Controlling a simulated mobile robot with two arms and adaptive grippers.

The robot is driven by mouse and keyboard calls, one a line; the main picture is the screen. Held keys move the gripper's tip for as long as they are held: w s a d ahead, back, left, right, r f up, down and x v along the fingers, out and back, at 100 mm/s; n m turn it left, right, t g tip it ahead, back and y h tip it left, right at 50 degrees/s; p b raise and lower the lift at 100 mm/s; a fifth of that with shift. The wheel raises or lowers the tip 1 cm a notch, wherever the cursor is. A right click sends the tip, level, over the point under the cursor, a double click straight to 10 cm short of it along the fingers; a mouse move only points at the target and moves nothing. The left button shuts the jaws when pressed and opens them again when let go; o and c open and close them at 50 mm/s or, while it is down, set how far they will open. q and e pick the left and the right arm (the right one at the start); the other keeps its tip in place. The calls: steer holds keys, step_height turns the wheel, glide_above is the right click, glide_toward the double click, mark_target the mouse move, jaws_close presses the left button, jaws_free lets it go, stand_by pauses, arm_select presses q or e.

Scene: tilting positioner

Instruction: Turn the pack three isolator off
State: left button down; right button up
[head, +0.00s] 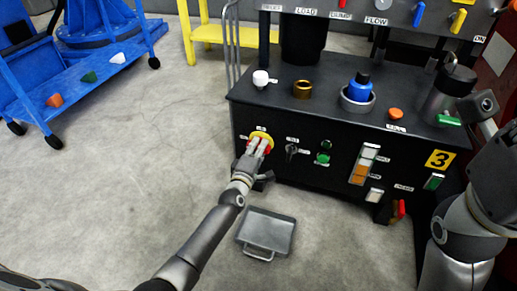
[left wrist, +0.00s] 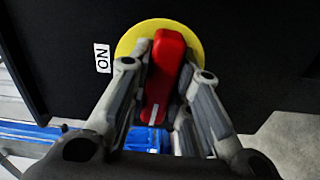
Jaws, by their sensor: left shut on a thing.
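The mark does not point at ON.
A grey tray (head: 266,232) lies on the floor below. A blue cart (head: 85,80) stands left; floor between is clear.

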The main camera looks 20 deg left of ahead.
arm_select(q)
steer(key=shift+n, duration=0.5)
steer(key=c, duration=1.3)
jaws_free()
steer(key=shift+s, duration=0.1)
steer(key=s, duration=1.2)
steer(key=shift+a, duration=0.25)
